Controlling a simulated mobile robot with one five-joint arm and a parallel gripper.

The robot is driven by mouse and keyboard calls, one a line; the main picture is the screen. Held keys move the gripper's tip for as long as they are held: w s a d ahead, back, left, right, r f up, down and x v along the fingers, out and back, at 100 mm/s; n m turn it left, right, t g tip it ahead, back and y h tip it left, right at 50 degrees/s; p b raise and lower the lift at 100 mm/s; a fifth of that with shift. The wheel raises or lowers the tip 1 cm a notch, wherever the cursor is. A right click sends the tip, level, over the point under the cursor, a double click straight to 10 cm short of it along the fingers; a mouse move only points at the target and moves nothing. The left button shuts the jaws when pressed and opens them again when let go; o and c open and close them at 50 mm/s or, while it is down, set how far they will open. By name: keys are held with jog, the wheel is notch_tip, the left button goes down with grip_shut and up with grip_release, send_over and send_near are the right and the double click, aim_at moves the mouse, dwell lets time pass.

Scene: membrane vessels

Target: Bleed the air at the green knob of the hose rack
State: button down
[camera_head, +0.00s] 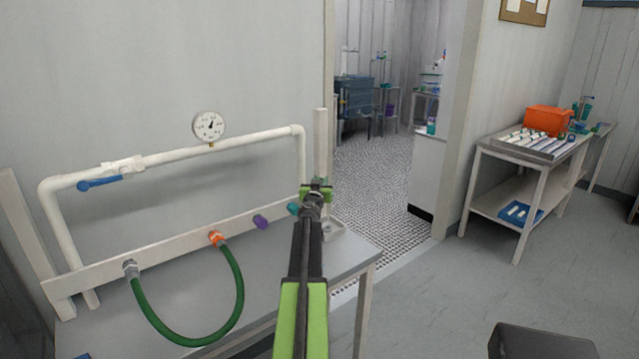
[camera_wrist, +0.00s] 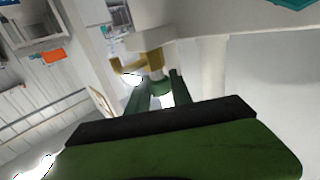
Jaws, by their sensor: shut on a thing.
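The hose rack is a white pipe frame (camera_head: 180,157) on a bench by the wall, with a white rail of fittings below. My gripper (camera_head: 316,190) is at the right end of the rack, in front of its right post. In the wrist view my gripper (camera_wrist: 157,92) has its two green fingers around the green knob (camera_wrist: 161,84), shut on it. The knob sits below a brass bleed fitting (camera_wrist: 155,62) with a side spout. In the head view my gripper largely hides the knob. I cannot see any air or water coming out.
A gauge (camera_head: 209,126) and a blue lever (camera_head: 100,183) are on the upper pipe. A green hose (camera_head: 238,300) joins the grey and orange fittings. Purple (camera_head: 260,221) and teal (camera_head: 293,208) fittings are bare.

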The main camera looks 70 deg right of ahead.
jog(key=n+t+y, duration=0.2)
jog(key=n+t, duration=0.1)
jog(key=t, duration=0.1)
jog(key=n+t+y, duration=0.2)
jog(key=n+t, duration=0.1)
jog(key=t, duration=0.1)
jog(key=shift+d+t, duration=0.2)
jog(key=shift+t, duration=0.2)
jog(key=shift+w+a+n+t+y, duration=0.1)
jog(key=shift+a+n+t+y, duration=0.05)
jog(key=shift+n+t+y, duration=1.9)
jog(key=shift+g+y, duration=0.25)
jog(key=shift+y, duration=0.1)
jog(key=c, duration=1.1)
grip_release()
jog(key=v, duration=1.7)
jog(key=shift+s+a, duration=0.1)
jog(key=shift+s, duration=0.1)
